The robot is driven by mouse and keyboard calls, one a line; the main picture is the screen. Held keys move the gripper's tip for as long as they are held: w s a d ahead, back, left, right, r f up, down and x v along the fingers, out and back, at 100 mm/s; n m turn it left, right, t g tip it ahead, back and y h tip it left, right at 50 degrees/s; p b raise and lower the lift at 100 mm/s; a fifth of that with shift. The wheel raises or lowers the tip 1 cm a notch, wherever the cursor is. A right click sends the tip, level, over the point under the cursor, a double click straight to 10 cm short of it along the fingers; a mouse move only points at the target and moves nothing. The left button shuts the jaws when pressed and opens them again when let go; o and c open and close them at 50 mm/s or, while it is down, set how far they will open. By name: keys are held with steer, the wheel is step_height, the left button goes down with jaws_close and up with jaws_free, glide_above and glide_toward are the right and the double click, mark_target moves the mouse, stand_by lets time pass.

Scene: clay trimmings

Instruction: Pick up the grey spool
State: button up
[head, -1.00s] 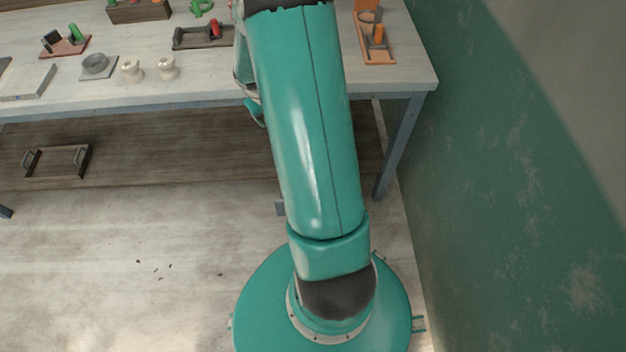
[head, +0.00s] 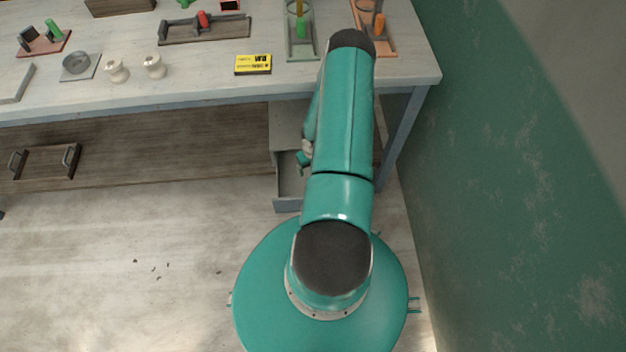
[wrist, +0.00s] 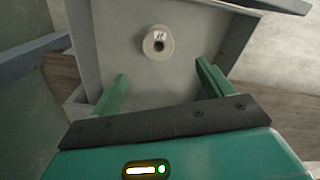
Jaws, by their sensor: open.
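Two cream spools (head: 116,71) (head: 153,66) stand on the table (head: 200,88). A yellow box (head: 253,65), a green holder (head: 301,45) and an orange holder (head: 378,40) are also there. The drawer walls surround the spool. A green wall (head: 500,200) rises at right.

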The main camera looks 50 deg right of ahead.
steer(key=f, duration=0.8)
steer(key=shift+s+a+f, duration=0.15)
steer(key=shift+s+f, duration=0.1)
steer(key=shift+s, duration=0.1)
steer(key=shift+w+d+f, duration=0.1)
steer(key=shift+d+f, duration=0.05)
steer(key=shift+f, duration=1.3)
steer(key=shift+w+d+f, duration=0.1)
steer(key=shift+f, duration=1.3)
steer(key=shift+c, duration=0.2)
steer(key=c, duration=1.2)
steer(key=shift+r, duration=0.1)
steer(key=shift+r, duration=4.9)
